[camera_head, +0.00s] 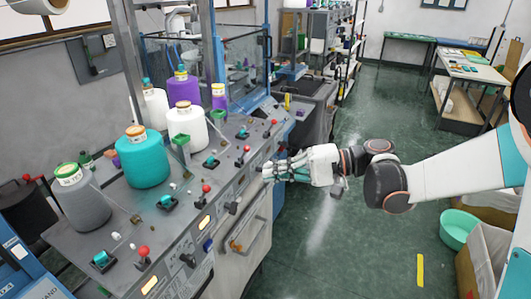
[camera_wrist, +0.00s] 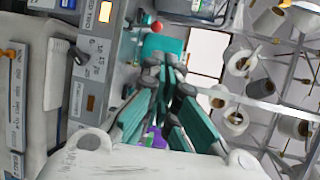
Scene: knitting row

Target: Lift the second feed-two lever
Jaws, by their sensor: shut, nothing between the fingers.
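The knitting machine's sloping panel (camera_head: 150,220) carries a row of red-knobbed levers: a near one (camera_head: 143,252), one in the middle (camera_head: 206,188) and others farther along (camera_head: 246,148). Dark handles (camera_head: 232,207) stick out of its front face. I cannot read which one is the second feed-two lever. My gripper (camera_head: 268,170) is shut and empty, fingers pointing left at the machine's front edge; whether it touches anything is unclear. In the wrist view my gripper (camera_wrist: 168,78) shows shut fingers, with a red knob (camera_wrist: 157,27) beyond them, apart.
Yarn cones stand on the machine: grey (camera_head: 80,200), teal (camera_head: 145,160) and white (camera_head: 188,127). Teal switches (camera_head: 167,202) sit among the levers. A curved handle (camera_head: 236,245) projects from the front.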

